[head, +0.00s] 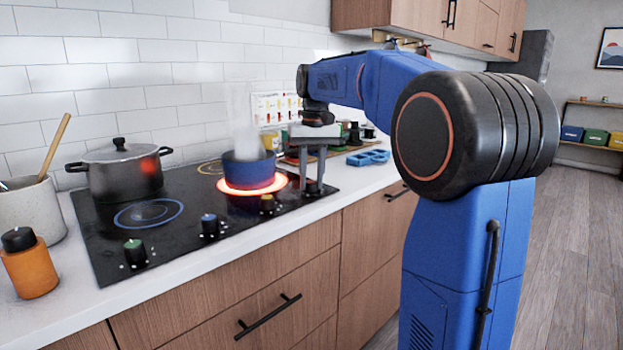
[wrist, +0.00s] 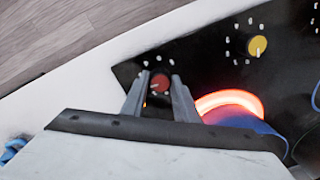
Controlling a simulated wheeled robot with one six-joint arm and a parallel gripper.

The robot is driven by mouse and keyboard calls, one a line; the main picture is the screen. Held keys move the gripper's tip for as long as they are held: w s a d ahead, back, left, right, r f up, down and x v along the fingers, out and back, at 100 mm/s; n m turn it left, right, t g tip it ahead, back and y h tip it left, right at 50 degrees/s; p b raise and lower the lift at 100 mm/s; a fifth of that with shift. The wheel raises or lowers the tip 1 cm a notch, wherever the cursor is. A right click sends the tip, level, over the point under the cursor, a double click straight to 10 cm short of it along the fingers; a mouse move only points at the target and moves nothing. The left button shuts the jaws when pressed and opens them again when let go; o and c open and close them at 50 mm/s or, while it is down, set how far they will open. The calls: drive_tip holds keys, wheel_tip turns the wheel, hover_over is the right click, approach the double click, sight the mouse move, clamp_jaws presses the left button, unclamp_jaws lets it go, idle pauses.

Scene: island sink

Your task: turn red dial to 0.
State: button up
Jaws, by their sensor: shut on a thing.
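The red dial (wrist: 159,83) sits near the corner of the black cooktop in the wrist view, with small white marks around it. My gripper (wrist: 160,88) is shut on the red dial, with one grey finger on each side of it. In the head view my gripper (head: 313,186) points straight down at the right front corner of the cooktop (head: 105,245). The dial is mostly hidden behind the fingers there. The number the dial points to is too small to read.
A steaming blue pot (head: 249,168) stands on a glowing red burner (head: 228,186) close left of my gripper. Yellow (head: 267,204), blue (head: 209,226) and green (head: 135,252) dials line the front edge. A lidded grey pot (head: 120,172) stands at left. A blue object (head: 368,157) lies right of the cooktop.

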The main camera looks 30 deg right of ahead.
sight(310, 181)
drive_tip(key=n, duration=0.4)
drive_tip(key=shift+n, duration=0.3)
drive_tip(key=n, duration=0.5)
drive_tip(key=shift+w+n, duration=0.1)
drive_tip(key=shift+n, duration=0.2)
drive_tip(key=n, duration=0.8)
drive_tip(key=shift+n, duration=0.3)
drive_tip(key=o, duration=1.1)
drive_tip(key=shift+c, duration=0.2)
wheel_tip(310, 181, up, 17)
drive_tip(key=shift+w+r, duration=0.2)
drive_tip(key=shift+w, duration=0.2)
